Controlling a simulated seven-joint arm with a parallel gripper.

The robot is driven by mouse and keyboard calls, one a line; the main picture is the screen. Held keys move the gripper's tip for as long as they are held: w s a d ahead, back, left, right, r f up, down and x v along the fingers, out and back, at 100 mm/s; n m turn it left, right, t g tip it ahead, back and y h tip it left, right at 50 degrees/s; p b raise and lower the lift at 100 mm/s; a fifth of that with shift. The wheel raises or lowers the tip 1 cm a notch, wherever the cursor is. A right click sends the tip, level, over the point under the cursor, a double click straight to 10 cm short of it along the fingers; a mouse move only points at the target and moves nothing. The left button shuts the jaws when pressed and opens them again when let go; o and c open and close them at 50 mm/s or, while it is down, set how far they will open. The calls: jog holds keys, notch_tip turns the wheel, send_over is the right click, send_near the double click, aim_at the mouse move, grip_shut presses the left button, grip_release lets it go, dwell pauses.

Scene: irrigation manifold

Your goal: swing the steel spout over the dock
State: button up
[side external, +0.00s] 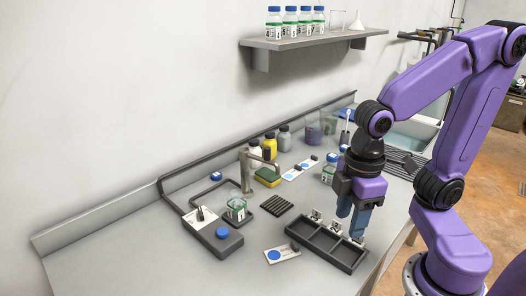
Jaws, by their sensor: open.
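The steel spout (247,172) is a pale metal post with a short arm reaching to the right, standing mid-bench toward the wall. Its arm tip is near a yellow-green sponge. A clear jar with a green band (236,209) stands in front of the post, on or beside a dark square pad (265,214). I cannot tell for certain which part is the dock. My gripper (352,218) points down, open and apart from the spout, well to its right. It is over or beside the right end of a dark compartment tray; its fingertips partly hide what is behind.
The compartment tray (318,246) lies at the bench front. A grey box with a blue button (222,238), a ribbed dark mat (278,204) and a white card (282,255) lie nearby. Several bottles stand along the wall. A shelf (318,39) hangs above. The bench's left end is clear.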

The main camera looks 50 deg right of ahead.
jog(key=w+a+r+m, duration=0.2)
jog(key=w+r+m, duration=0.25)
jog(key=w, duration=0.75)
notch_tip(320, 180, up, 9)
jog(key=m, duration=0.9)
send_over(267, 148)
notch_tip(267, 148, down, 18)
jog(key=shift+r, duration=0.25)
grip_shut()
